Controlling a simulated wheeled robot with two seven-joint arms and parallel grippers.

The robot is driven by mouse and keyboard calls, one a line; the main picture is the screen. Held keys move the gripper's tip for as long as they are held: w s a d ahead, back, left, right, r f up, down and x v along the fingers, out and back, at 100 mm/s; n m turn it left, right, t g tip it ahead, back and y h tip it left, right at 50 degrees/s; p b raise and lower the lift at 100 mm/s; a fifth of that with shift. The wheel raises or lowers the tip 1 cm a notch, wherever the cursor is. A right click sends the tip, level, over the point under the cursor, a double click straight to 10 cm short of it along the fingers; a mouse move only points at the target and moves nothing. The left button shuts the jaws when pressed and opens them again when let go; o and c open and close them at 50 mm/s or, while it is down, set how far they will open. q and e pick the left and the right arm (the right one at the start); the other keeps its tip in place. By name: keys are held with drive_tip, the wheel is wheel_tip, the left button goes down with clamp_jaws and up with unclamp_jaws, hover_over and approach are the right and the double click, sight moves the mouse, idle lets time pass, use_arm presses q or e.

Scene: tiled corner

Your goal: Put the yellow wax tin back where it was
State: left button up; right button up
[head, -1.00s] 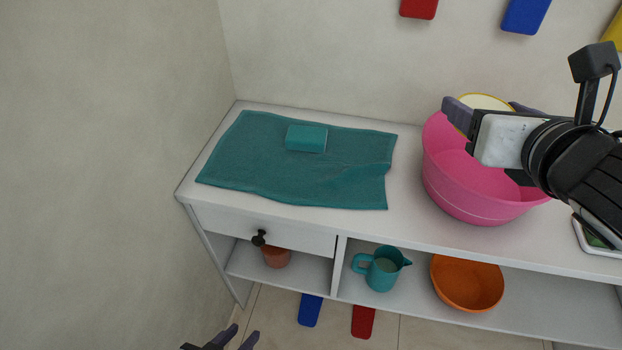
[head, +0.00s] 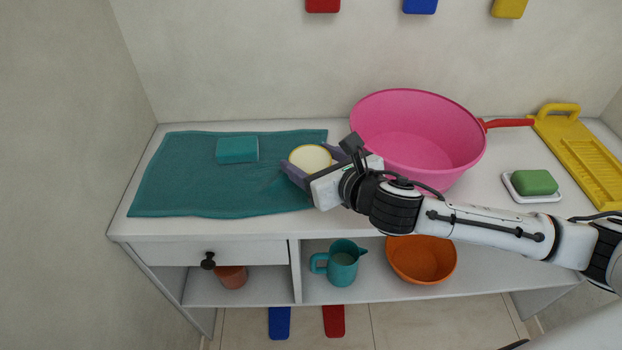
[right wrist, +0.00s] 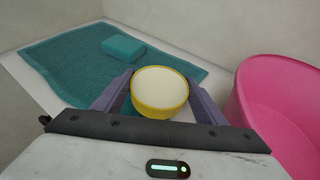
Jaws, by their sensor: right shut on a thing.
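The yellow wax tin (head: 310,157) is round, with a yellow side and a pale cream top. My right gripper (head: 313,163) is shut on it, one finger on each side. In the head view the tin appears over the right edge of the teal towel, left of the pink basin. The right wrist view shows the tin (right wrist: 160,92) upright between the two fingers. I cannot tell for sure whether its base touches the counter. My left gripper is out of view.
The teal towel (head: 185,185) holds a teal block (head: 238,150). The pink basin (head: 420,135) stands close to the right. Farther right are green soap (head: 534,182) on a white dish and a yellow washboard (head: 580,155). A teal jug (head: 343,262) and orange bowl (head: 421,260) sit below.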

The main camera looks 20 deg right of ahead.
wheel_tip(320, 180, down, 4)
drive_tip(key=shift+r+b, duration=0.1)
drive_tip(key=shift+b, duration=0.35)
drive_tip(key=shift+f, duration=0.4)
